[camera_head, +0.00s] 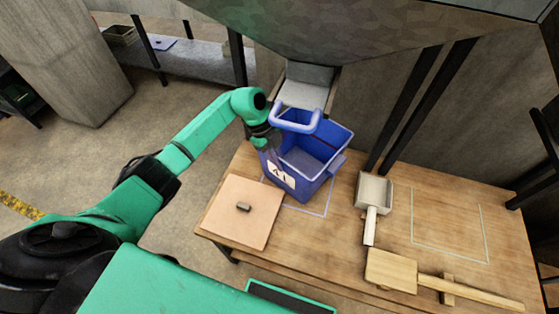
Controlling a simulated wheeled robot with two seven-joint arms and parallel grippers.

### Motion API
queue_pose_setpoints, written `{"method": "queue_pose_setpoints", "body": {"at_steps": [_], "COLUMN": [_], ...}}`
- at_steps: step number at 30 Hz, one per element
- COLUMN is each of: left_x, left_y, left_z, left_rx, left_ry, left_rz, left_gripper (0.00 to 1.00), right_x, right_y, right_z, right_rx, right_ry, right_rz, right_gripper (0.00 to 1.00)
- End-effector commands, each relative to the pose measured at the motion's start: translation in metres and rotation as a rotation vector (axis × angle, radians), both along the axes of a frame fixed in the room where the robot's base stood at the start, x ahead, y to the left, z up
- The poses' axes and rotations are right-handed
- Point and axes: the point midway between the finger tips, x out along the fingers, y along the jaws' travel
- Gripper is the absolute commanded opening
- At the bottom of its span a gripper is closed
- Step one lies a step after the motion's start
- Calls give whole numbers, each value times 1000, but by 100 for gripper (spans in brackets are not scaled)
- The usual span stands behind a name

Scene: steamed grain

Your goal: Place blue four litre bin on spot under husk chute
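The blue bin (312,182) with a white "4L" label stands upright at the back left of the wooden table, open at the top. It overlaps a thin blue-purple outlined spot (308,212), whose front edge shows; I cannot tell whether the bin touches the table. The husk chute (303,94) is a pale metal spout just behind the bin. My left gripper (271,153) is at the bin's left rim, below a raised light blue handle loop. Its fingertips are mostly hidden, so its grip is unclear. My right gripper is out of view.
A pale board (243,211) with a small dark piece lies left of the bin. A scoop (374,190) and a wooden paddle (392,271) lie to the right. A pale outlined area (448,225) at the right is empty. Dark posts and a large hopper (340,25) stand behind.

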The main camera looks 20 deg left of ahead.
Motion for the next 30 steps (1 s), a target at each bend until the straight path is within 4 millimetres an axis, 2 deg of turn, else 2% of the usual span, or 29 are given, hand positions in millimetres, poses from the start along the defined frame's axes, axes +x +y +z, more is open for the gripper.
{"method": "queue_pose_setpoints", "body": {"at_steps": [1,2,3,4,13,17,27,30], "left_x": [1,0,0,0,0,1,9,10], "left_y": [0,0,0,0,0,4,38,44], "left_z": [-2,-3,-2,-2,-1,9,88,104], "left_rx": [-2,0,0,0,0,1,1,1], "left_ry": [-2,0,0,0,0,-2,-5,-2], "left_rz": [0,1,0,1,1,1,2,2], "left_gripper": [0,8,23,34,34,34,34,34], "right_x": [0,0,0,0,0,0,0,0], "right_y": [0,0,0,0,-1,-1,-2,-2], "right_z": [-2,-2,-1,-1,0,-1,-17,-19], "right_rx": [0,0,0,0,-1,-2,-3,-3], "right_ry": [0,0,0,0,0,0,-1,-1], "right_rz": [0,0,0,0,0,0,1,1], "right_gripper": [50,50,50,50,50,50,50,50]}}
